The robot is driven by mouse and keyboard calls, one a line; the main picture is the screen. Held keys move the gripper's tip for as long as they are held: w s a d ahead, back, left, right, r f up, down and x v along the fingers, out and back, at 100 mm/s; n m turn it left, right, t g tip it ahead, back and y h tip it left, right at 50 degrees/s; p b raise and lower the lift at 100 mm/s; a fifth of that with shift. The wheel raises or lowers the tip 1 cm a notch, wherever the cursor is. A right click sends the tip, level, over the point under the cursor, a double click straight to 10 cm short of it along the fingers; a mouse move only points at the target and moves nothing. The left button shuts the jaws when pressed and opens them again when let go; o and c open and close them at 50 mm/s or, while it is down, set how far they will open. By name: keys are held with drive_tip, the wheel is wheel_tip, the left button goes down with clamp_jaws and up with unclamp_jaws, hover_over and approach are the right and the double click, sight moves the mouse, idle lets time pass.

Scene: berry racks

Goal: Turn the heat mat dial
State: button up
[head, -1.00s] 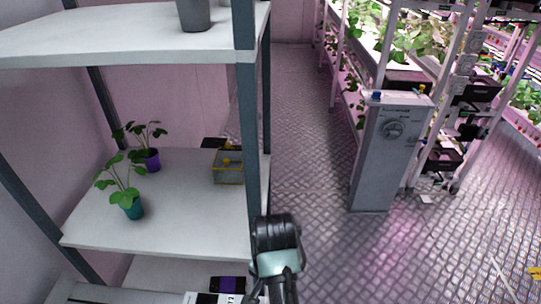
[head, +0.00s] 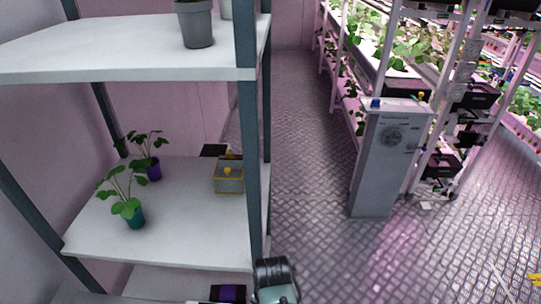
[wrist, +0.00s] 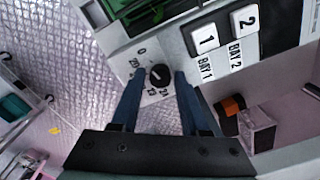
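In the wrist view, a small round black dial knob (wrist: 160,75) with a white pointer line sits on a pale scale plate printed with numbers, including 0, 20 and 24. My gripper (wrist: 157,78) is open, with one blue finger on each side of the knob. A gap shows between each finger and the knob. I cannot tell how far the fingertips are above the panel. In the head view the knob and my fingers are out of sight; only part of my arm shows at the bottom.
A shelf (head: 190,225) with potted plants stands left in the head view. A grey pillar (head: 380,175) stands right, with open floor between.

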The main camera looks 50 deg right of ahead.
clamp_jaws()
drive_tip(key=shift+n, duration=0.3)
drive_tip(key=shift+r+n+p, duration=0.1)
drive_tip(key=shift+n+p, duration=0.45)
drive_tip(key=shift+n, duration=0.25)
drive_tip(key=n+p, duration=0.1)
drive_tip(key=n, duration=0.2)
drive_tip(key=shift+n, duration=0.4)
drive_tip(key=n+p, duration=0.1)
drive_tip(key=n, duration=0.4)
drive_tip(key=shift+w+n, duration=0.1)
drive_tip(key=shift+n, duration=0.2)
drive_tip(key=shift+d+n, duration=0.1)
drive_tip(key=shift+n, duration=0.2)
drive_tip(key=shift+o, duration=1.8)
unclamp_jaws()
